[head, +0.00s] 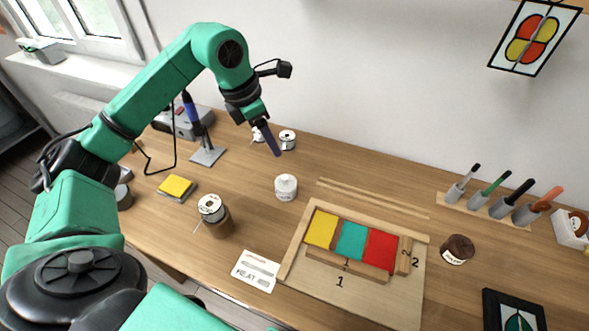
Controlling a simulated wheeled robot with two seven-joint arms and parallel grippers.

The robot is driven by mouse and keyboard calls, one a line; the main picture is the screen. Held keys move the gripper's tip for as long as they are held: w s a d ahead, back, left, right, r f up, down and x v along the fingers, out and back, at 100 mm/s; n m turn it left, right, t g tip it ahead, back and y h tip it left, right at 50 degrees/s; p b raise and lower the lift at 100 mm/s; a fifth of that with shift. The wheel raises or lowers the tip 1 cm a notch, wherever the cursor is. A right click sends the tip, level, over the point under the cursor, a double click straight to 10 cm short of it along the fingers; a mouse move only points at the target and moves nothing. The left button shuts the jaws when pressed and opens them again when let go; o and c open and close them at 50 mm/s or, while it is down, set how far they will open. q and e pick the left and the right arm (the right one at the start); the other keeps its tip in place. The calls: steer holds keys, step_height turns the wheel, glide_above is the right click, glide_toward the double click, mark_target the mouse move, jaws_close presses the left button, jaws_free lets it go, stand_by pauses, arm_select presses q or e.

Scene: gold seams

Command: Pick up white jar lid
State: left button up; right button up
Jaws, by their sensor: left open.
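A small white jar (286,194) stands upright on the wooden table near the middle of the head view. The white jar lid (286,180) sits on top of it. My left gripper (272,142) reaches in from the upper left and points down. It is open and empty, apart from the lid, above it and a little to its left in the picture. One dark finger shows clearly; the other is mostly hidden. My right gripper is not in view.
A wooden board (385,301) with yellow, teal and red panels lies right of the jar. Thin wood strips (372,198) lie behind it. Bare table surrounds the jar.

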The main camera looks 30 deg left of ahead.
arm_select(q)
steer(key=p, duration=0.2)
glide_toward(285, 176)
steer(key=f, duration=0.1)
steer(key=p+x, duration=0.2)
steer(key=x, duration=0.5)
steer(key=shift+w+d+f, duration=0.1)
steer(key=shift+d, duration=0.05)
steer(key=shift+f, duration=0.15)
steer(key=shift+w, duration=0.1)
steer(key=shift+c, duration=1.2)
jaws_close()
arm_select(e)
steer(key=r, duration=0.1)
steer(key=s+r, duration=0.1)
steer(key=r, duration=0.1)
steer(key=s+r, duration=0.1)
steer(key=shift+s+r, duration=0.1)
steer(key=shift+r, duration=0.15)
